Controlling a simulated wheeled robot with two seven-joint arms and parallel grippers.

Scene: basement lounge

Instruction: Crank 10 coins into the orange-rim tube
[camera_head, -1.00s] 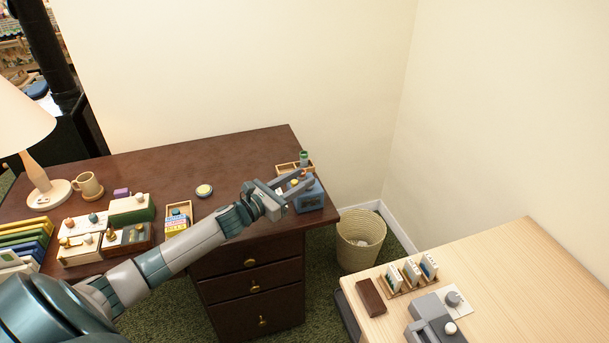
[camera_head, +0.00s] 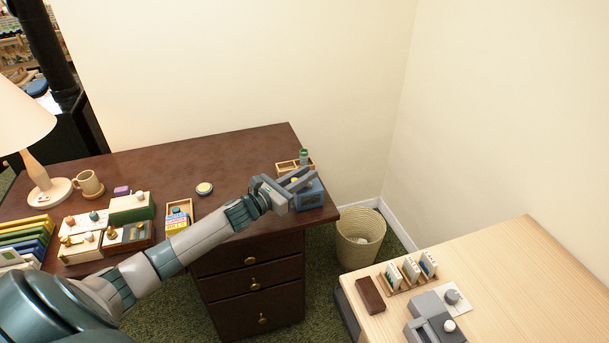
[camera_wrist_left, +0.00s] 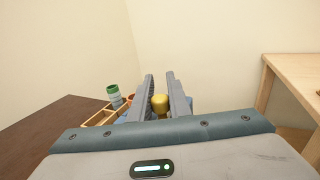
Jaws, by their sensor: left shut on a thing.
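A blue box-shaped device (camera_head: 312,196) stands at the right end of the dark desk, partly hidden by my left gripper (camera_head: 300,180). In the left wrist view, a yellow knob (camera_wrist_left: 160,103) sits between the two fingers of the left gripper (camera_wrist_left: 160,88), which is shut on it. A tube with a green top (camera_head: 304,156) stands in a wooden tray behind the device; it also shows in the left wrist view (camera_wrist_left: 113,97). A small orange-red piece (camera_wrist_left: 130,99) shows beside it, too small to tell if it is a tube rim. No coins can be made out. My right gripper is not in view.
The wooden tray (camera_head: 284,168) lies close behind the device. A yellow-topped round tin (camera_head: 204,188), boxes, a mug (camera_head: 89,184) and a lamp (camera_head: 40,190) stand farther left. A wicker basket (camera_head: 352,253) is on the floor at right. The desk's middle back is clear.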

